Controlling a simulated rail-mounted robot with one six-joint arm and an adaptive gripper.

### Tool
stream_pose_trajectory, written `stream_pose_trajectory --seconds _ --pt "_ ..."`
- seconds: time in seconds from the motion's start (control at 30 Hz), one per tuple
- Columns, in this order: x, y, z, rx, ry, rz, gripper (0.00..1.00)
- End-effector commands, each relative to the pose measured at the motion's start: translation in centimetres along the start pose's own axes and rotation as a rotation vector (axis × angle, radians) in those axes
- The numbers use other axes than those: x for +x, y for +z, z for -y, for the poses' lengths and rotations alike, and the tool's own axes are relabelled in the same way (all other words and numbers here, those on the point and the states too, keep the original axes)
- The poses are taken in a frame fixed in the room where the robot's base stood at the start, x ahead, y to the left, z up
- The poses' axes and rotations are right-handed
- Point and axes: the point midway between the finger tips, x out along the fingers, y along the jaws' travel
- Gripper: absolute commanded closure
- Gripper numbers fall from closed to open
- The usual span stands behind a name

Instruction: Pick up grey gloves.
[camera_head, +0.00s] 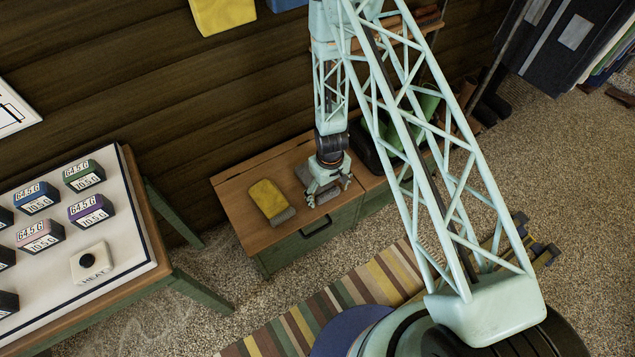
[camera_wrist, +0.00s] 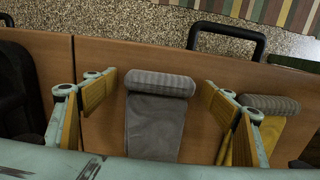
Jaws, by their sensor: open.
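The grey gloves (camera_wrist: 155,128) lie on the wooden top of a small green cabinet, with a ribbed grey cuff at the end toward the cabinet's front edge. In the head view the gloves (camera_head: 303,174) are mostly hidden behind my gripper. My gripper (camera_head: 326,192) points down over them. In the wrist view my gripper (camera_wrist: 160,92) is open, with one yellow-padded finger on each side of the gloves. Gaps show between both fingers and the gloves. I cannot tell the exact height of the fingertips above the wood.
Yellow gloves (camera_head: 267,199) with a grey cuff lie close beside the grey ones, just outside my right finger in the wrist view. A dark handle (camera_head: 316,227) sticks out from the cabinet front. A display table (camera_head: 141,213) stands to the left. A dark item (camera_wrist: 18,90) lies at the wrist view's left.

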Motion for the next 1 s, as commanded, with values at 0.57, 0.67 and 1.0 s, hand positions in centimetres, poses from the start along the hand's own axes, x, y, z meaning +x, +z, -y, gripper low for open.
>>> stream_pose_trajectory --seconds 0.57,0.67,1.0 --pt "-0.02 0.01 0.00 0.000 0.000 0.000 0.35" --pt "-0.02 0.01 0.00 0.000 0.000 0.000 0.44" --pt "-0.05 -0.01 0.00 0.000 0.000 0.000 0.53"
